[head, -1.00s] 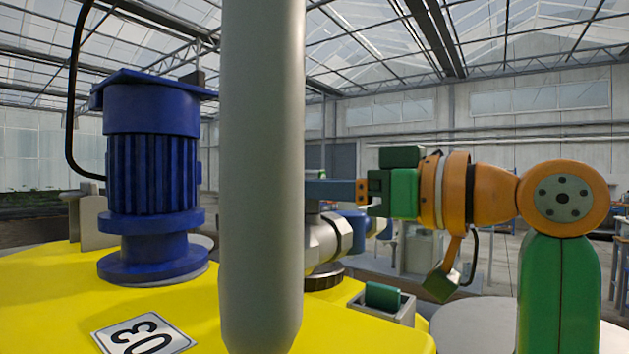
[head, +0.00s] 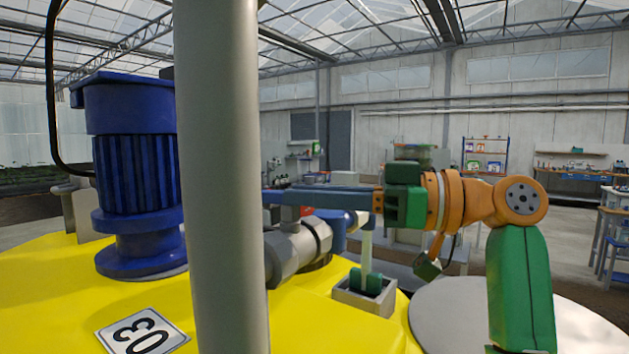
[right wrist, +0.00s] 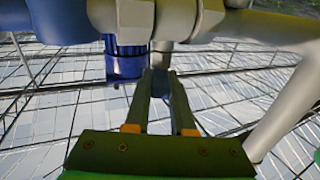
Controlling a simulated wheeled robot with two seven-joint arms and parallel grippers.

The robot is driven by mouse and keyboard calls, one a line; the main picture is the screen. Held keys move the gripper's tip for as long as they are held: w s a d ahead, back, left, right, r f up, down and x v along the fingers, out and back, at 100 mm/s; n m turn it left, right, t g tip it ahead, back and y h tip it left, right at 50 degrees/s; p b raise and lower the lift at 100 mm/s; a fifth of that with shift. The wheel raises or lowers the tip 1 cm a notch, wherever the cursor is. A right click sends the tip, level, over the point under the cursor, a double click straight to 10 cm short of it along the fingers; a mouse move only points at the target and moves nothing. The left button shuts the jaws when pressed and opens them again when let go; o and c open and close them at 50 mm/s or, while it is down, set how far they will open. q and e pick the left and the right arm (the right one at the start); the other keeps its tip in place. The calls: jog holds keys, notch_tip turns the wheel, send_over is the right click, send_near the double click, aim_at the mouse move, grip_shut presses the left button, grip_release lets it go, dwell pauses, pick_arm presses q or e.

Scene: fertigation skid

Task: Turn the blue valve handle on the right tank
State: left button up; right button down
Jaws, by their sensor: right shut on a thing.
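The blue valve handle (head: 278,196) is a flat bar just right of the grey post, above the grey valve body and pipe fittings (head: 290,248) on the yellow tank top. The post hides its left part. A small red piece shows under the bar. My right gripper (head: 312,198) reaches in from the right, its long dark fingers level and shut on the handle. In the right wrist view the fingers (right wrist: 162,78) converge on a dark grey-blue piece between their tips; the grip itself is small and dim there. My left gripper is not in view.
The thick grey post (head: 222,180) stands close in front. A blue motor (head: 137,175) is on the yellow tank top (head: 60,275) at the left. A small grey box (head: 365,298) sits below my right forearm. A round pale lid (head: 450,315) lies at the right.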

jog(key=c, duration=1)
grip_release()
jog(key=shift+o, duration=1.2)
jog(key=shift+a, duration=0.15)
jog(key=shift+w+a, duration=0.1)
jog(key=shift+a, duration=0.05)
jog(key=b+v, duration=0.2)
jog(key=v, duration=0.5)
